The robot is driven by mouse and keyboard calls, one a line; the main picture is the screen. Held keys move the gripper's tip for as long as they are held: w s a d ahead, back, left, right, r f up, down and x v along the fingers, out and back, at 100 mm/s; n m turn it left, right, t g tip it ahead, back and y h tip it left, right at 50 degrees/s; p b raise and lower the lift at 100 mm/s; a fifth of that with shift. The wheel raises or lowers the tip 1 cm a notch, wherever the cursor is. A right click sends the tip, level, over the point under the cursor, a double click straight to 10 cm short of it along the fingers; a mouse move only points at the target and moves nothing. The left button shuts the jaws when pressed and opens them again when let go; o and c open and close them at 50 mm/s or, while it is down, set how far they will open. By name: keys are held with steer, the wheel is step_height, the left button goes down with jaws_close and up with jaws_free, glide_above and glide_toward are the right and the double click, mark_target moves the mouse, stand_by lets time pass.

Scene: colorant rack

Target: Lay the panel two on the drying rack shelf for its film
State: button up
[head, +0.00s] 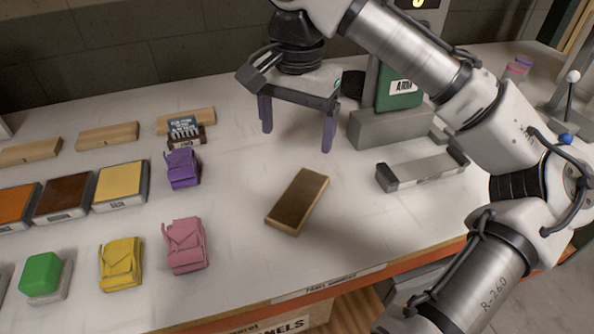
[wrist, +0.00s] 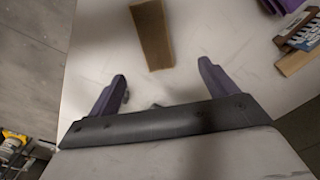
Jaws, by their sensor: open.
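A brown rectangular panel (head: 297,200) lies flat and alone on the pale worktop, above a label on the front edge. I see no mark on it that says panel two. The panel also shows in the wrist view (wrist: 153,35), beyond the fingertips. My gripper (head: 297,127) is open with purple fingers, above the worktop and further back than the panel. In the wrist view my gripper (wrist: 162,76) has nothing between its fingers. I cannot pick out a drying rack shelf in either view.
Orange, brown and yellow tiles (head: 120,186) stand at left. Purple, pink (head: 186,246) and yellow (head: 121,263) packets and a green block (head: 41,273) are nearby. A grey tray-like fixture (head: 425,170) and a green box (head: 398,92) are at right. The worktop around the panel is clear.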

glide_above(299, 196)
steer(key=f, duration=0.8)
steer(key=shift+w+d+f, duration=0.1)
steer(key=shift+w, duration=0.1)
steer(key=shift+s+f+p, duration=0.2)
steer(key=shift+f+p, duration=0.25)
steer(key=shift+f, duration=2.45)
steer(key=c, duration=1.2)
step_height(299, 196, up, 10)
steer(key=shift+s, duration=0.15)
